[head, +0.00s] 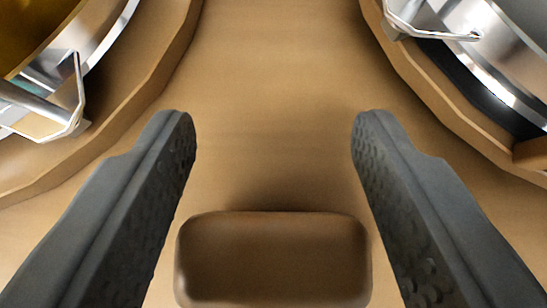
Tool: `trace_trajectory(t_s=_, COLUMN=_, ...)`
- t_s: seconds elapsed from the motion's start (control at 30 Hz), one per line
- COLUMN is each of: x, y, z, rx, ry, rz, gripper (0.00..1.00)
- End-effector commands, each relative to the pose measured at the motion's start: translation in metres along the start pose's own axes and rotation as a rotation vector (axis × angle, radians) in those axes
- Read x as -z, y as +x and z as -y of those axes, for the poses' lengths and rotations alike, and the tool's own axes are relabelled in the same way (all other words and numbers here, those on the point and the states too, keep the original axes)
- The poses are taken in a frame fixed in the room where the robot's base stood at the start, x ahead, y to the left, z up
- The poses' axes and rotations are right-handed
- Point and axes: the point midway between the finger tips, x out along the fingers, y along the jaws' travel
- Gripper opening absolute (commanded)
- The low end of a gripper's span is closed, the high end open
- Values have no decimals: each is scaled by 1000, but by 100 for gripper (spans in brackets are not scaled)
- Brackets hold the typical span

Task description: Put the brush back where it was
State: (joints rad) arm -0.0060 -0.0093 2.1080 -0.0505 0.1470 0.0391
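My gripper (274,135) has its two dark, textured fingers spread wide. Only bare tan surface shows between the fingertips. A brown block with rounded corners (273,258) lies at the bottom centre of the head view, centred between the fingers. It may be the end or back of the brush, but no bristles show, so I cannot tell. Its sides come close to the inner faces of the fingers in the picture. I see no clear contact. Its lower end is near the frame's bottom edge.
A round metal vessel with a golden inside (50,45) and a wire bail is at the upper left. Another shiny metal vessel (490,55) is at the upper right. Each sits within a tan raised rim. The tan surface (275,70) between them is clear.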

Motion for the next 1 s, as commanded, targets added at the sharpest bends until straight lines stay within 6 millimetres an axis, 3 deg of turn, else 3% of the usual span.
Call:
trace_trajectory(t_s=0.03, x=0, y=0, z=0, rx=0, ry=0, rz=0, gripper=62)
trace_trajectory(t_s=0.1, x=0, y=0, z=0, rx=0, ry=0, rz=0, gripper=72)
trace_trajectory(t_s=0.47, x=3, y=-3, z=0, rx=0, ry=0, rz=-1, gripper=72)
trace_trajectory(t_s=0.67, x=3, y=-25, z=0, rx=0, ry=0, rz=-2, gripper=72)
trace_trajectory(t_s=1.0, x=3, y=-79, z=0, rx=0, ry=-1, rz=-3, gripper=72)
